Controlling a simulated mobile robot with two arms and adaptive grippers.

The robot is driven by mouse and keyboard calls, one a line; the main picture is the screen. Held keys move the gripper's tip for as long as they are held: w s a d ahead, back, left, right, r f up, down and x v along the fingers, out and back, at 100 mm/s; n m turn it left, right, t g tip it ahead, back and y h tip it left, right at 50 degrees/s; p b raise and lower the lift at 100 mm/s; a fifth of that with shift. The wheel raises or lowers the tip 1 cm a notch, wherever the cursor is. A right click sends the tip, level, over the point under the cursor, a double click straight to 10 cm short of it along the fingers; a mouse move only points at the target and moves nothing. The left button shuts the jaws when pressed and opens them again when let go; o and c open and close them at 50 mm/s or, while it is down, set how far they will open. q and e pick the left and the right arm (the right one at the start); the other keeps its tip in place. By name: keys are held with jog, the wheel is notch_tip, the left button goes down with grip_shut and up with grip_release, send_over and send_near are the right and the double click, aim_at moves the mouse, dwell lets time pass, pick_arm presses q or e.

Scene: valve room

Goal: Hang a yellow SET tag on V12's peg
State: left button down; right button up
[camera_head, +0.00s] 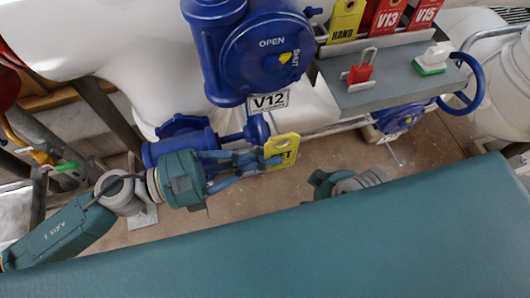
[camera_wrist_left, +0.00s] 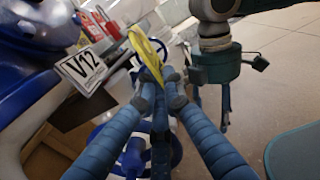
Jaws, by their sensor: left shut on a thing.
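My left gripper (camera_head: 268,159) is shut on a yellow tag (camera_head: 284,149), whose printed word is partly covered by the fingers. In the left wrist view the tag (camera_wrist_left: 147,50) stands between the fingertips (camera_wrist_left: 160,77), seen nearly edge-on. The white V12 plate (camera_head: 268,101) is just above the tag in the head view, below the blue valve housing (camera_head: 262,55) marked OPEN and SHUT. The plate also shows at left in the wrist view (camera_wrist_left: 83,70), apart from the tag. I cannot make out V12's peg. My right gripper (camera_wrist_left: 212,97) points downward in the wrist view; its fingertips are unclear.
A grey shelf (camera_head: 395,78) at upper right holds a red padlock (camera_head: 360,73) and a green-and-white item (camera_head: 433,60). Blue handwheels and white pipes crowd around.

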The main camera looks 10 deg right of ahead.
pick_arm(q)
jog(key=shift+w, duration=0.4)
pick_arm(e)
jog(key=shift+f, duration=0.15)
pick_arm(q)
jog(key=shift+w, duration=0.35)
pick_arm(e)
jog(key=shift+f, duration=0.1)
pick_arm(q)
jog(key=shift+w+b, duration=0.15)
jog(key=shift+b, duration=0.15)
jog(key=shift+w, duration=0.1)
pick_arm(e)
jog(key=shift+w, duration=0.15)
pick_arm(q)
jog(key=shift+w+b, duration=0.35)
jog(key=shift+w, duration=0.4)
pick_arm(e)
jog(key=shift+w+a+t, duration=0.2)
jog(key=shift+w+t, duration=0.1)
jog(key=shift+w, duration=0.35)
jog(key=shift+w+a+t, duration=0.15)
jog(key=shift+w+t, duration=0.15)
jog(key=shift+w, duration=0.35)
jog(key=shift+w+a, duration=0.1)
pick_arm(q)
jog(key=shift+w+f, duration=0.1)
pick_arm(e)
jog(key=shift+w+a+r, duration=0.1)
jog(key=shift+w+r, duration=0.1)
